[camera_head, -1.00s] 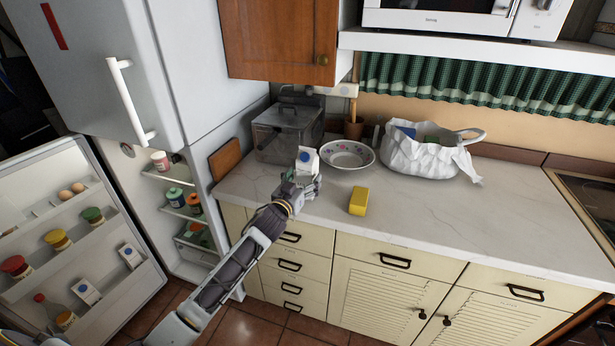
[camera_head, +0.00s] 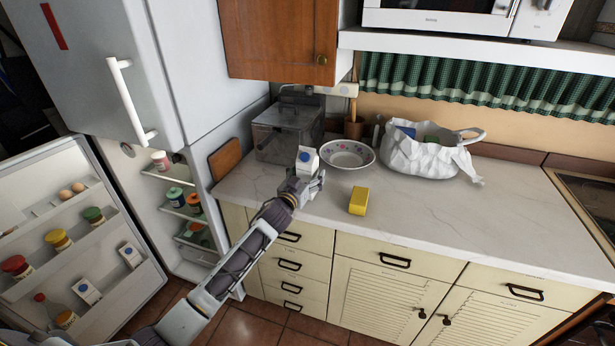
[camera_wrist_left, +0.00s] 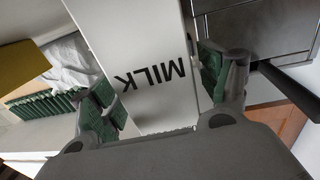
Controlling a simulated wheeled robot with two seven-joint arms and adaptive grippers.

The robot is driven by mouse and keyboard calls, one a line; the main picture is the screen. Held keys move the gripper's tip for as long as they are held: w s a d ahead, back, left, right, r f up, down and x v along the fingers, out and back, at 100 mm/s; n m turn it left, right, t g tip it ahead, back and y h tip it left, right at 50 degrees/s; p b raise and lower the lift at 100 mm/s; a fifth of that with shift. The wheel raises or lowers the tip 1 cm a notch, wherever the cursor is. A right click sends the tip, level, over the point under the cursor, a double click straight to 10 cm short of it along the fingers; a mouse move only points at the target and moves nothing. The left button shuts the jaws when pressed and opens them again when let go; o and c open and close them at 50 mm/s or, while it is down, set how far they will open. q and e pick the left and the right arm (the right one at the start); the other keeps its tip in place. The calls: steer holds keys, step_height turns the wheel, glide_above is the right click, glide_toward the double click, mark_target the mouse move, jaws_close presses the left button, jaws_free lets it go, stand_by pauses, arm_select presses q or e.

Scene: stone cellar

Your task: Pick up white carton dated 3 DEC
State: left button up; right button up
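A white carton (camera_head: 306,158) with a blue spot stands upright on the counter, left of the bowl. Its date is not readable. In the left wrist view the carton's white face (camera_wrist_left: 150,60) shows the upside-down word MILK. My left gripper (camera_head: 307,182) is at the near side of the carton and hides its lower part. In the wrist view its green-padded fingers (camera_wrist_left: 165,90) are spread, one at each side of the carton; firm contact cannot be made out. My right gripper is not in view.
A patterned bowl (camera_head: 347,154), yellow block (camera_head: 358,201), grey bin (camera_head: 287,132) and white bag (camera_head: 425,158) stand on the counter (camera_head: 440,215). The open fridge door (camera_head: 60,215) holds two similar cartons (camera_head: 88,291) and jars.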

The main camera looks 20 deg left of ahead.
mark_target(307, 148)
arm_select(q)
steer(key=c, duration=1.4)
steer(key=shift+r, duration=0.15)
steer(key=shift+c, duration=0.3)
step_height(307, 148, up, 8)
steer(key=shift+r+p, duration=0.2)
steer(key=shift+p, duration=0.15)
steer(key=shift+r, duration=0.8)
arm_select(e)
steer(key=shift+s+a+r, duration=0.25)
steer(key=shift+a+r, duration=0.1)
